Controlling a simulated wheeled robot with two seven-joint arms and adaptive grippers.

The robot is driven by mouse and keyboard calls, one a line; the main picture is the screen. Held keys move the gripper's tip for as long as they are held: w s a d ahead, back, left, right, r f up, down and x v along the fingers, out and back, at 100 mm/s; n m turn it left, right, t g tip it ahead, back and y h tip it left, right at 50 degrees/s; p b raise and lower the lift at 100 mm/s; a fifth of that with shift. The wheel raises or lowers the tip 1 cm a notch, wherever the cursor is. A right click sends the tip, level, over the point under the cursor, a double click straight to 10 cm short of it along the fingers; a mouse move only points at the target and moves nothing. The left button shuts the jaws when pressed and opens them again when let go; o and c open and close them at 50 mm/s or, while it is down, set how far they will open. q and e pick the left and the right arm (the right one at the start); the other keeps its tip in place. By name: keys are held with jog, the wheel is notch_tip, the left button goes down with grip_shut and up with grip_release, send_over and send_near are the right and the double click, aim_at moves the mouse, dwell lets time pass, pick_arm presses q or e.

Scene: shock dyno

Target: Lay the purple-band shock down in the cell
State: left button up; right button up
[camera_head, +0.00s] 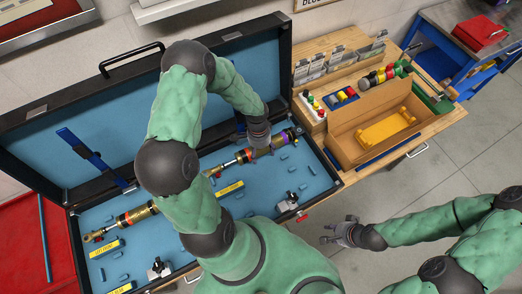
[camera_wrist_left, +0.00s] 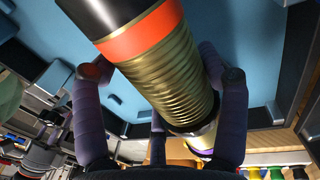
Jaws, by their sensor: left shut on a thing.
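The purple-band shock (camera_head: 287,136) lies along the right part of the open black case, over its blue lining. It has a gold spring, a purple band at its right end and a thin rod toward the left. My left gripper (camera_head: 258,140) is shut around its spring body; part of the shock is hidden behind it. In the left wrist view the fingers (camera_wrist_left: 163,78) stand on both sides of the gold spring (camera_wrist_left: 165,75), with an orange-red band near and purple low at the far end. I cannot tell whether it touches the lining. My right gripper (camera_head: 342,235) is open and empty, outside the case.
Another gold shock (camera_head: 138,213) lies in the left part of the case (camera_head: 328,180). Small blue pegs, yellow labels (camera_head: 230,188) and a metal clamp (camera_head: 288,203) are around. A cardboard box (camera_head: 345,150) with a yellow part stands on the wooden bench at right.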

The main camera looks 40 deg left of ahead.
aim_at(261, 163)
pick_arm(q)
jog(key=shift+w+f+b, duration=0.1)
jog(key=shift+f+b, duration=1.15)
jog(key=shift+f, duration=0.4)
jog(key=shift+f+b, duration=1.15)
jog(key=shift+f, duration=0.15)
dwell(0.6)
jog(key=o, duration=1.7)
jog(key=shift+o, duration=0.2)
jog(key=shift+s, duration=0.25)
jog(key=r, duration=0.4)
jog(key=a+r, duration=0.1)
jog(key=r, duration=0.3)
jog(key=w+r, duration=0.1)
jog(key=r, duration=0.3)
jog(key=shift+a, duration=0.25)
jog(key=shift+f, duration=0.1)
